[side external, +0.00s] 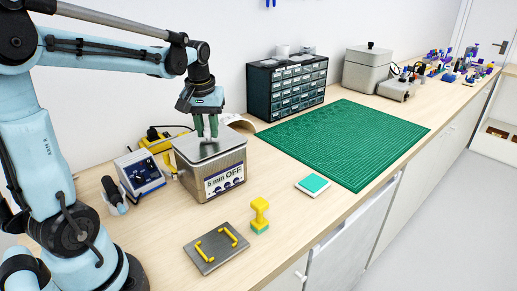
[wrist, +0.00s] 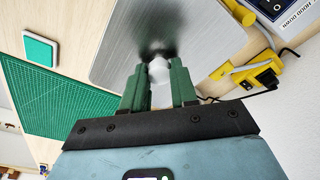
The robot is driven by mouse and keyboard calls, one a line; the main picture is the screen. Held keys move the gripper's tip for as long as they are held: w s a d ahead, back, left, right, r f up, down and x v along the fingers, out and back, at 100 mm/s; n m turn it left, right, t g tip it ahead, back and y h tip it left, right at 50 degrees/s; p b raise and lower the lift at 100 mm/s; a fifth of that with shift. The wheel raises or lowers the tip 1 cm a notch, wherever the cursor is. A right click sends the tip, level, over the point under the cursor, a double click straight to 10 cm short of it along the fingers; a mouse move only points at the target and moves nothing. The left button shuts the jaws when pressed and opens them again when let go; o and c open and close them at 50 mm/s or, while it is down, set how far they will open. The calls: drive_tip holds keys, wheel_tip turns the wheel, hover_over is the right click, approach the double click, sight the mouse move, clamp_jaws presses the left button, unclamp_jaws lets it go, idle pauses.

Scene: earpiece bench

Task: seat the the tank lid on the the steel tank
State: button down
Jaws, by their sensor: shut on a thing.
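The steel tank (side external: 207,187) stands left of the bench's middle, with a "5 min OFF" label on its front. The tank lid (side external: 190,147), a flat grey metal plate, lies level over the tank's top. In the wrist view the lid (wrist: 200,28) shows as brushed metal with a pale knob (wrist: 158,72). My gripper (side external: 211,133) is above the lid, its green fingers pointing down. In the wrist view the fingers of my gripper (wrist: 159,85) are on both sides of the knob and shut on it. Whether a small gap remains between lid and tank rim I cannot tell.
A blue control box (side external: 141,172) stands left of the tank. A plate with yellow handles (side external: 212,262), a yellow stamp-like piece (side external: 260,213) and a teal-topped pad (side external: 314,185) lie in front. A drawer cabinet (side external: 288,88) and green mat (side external: 345,140) are right.

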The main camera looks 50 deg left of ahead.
drive_tip(key=shift+f, duration=0.25)
drive_tip(key=c, duration=0.8)
unclamp_jaws()
drive_tip(key=shift+r, duration=0.1)
wheel_tip(320, 180, up, 11)
drive_tip(key=s+d, duration=0.1)
drive_tip(key=s+d+f+m+t, duration=0.1)
drive_tip(key=d+f+m+t, duration=0.1)
drive_tip(key=d+f+m, duration=0.1)
drive_tip(key=s+d+f+m+t, duration=0.2)
drive_tip(key=d+f+m, duration=0.1)
drive_tip(key=d+f, duration=0.2)
drive_tip(key=s+d+f+m+t+h, duration=0.1)
drive_tip(key=s+d+f+m+t, duration=0.1)
drive_tip(key=d, duration=0.6)
wheel_tip(320, 180, down, 2)
drive_tip(key=shift+f+m, duration=0.1)
drive_tip(key=shift+m, duration=0.4)
